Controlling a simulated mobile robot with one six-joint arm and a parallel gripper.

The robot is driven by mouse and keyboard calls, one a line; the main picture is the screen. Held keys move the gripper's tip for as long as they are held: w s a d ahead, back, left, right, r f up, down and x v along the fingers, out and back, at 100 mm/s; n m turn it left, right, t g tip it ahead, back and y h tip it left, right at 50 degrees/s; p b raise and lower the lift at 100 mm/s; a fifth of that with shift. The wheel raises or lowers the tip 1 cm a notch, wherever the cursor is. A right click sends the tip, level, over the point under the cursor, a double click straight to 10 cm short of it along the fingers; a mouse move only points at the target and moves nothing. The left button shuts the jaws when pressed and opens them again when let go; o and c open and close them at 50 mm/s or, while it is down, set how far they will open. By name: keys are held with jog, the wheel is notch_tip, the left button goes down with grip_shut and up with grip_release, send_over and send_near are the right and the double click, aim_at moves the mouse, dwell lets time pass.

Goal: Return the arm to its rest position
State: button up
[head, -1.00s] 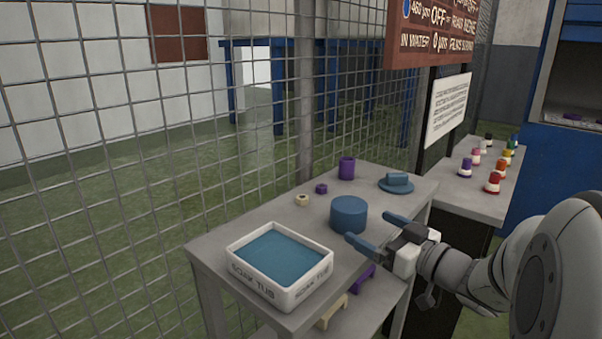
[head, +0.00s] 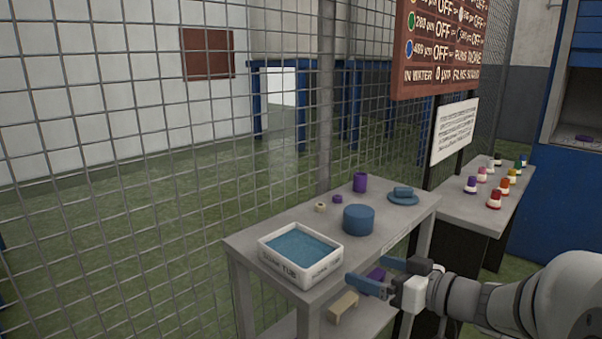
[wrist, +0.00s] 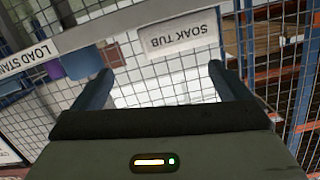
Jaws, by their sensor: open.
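My gripper (head: 371,274) is open and empty in the head view, in front of the table's front edge and a little below its top. Its two blue fingers point left and are apart. The wrist view shows both fingers (wrist: 160,88) spread, with nothing between them but the background. My grey arm reaches in from the lower right of the head view.
The grey table (head: 257,233) bears a white soak tub (head: 318,268) with blue liquid, a blue cylinder (head: 358,219), a purple cup (head: 360,182) and a blue dish (head: 404,199). Colored bottles (head: 495,199) stand on another table. A mesh fence (head: 130,150) runs behind.

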jog(key=s+a+r+m+g+h+p, duration=0.1)
jog(key=s+a+r+g+h+p, duration=0.2)
jog(key=s+g+p, duration=0.4)
jog(key=s+a+r+m+g+h+p, duration=0.1)
jog(key=s+a+r+m+g+p, duration=0.15)
jog(key=s+r+p, duration=0.4)
jog(key=s+d+r+m+h+p, duration=0.1)
jog(key=d+r+m+h+p, duration=0.2)
jog(key=p, duration=0.9)
jog(key=d+r+h, duration=0.3)
jog(key=r+h, duration=0.1)
jog(key=shift+s+r+t+p, duration=0.25)
jog(key=shift+r+t+p, duration=0.1)
jog(key=shift+r+p, duration=0.05)
jog(key=shift+d, duration=0.25)
jog(key=shift+c, duration=0.4)
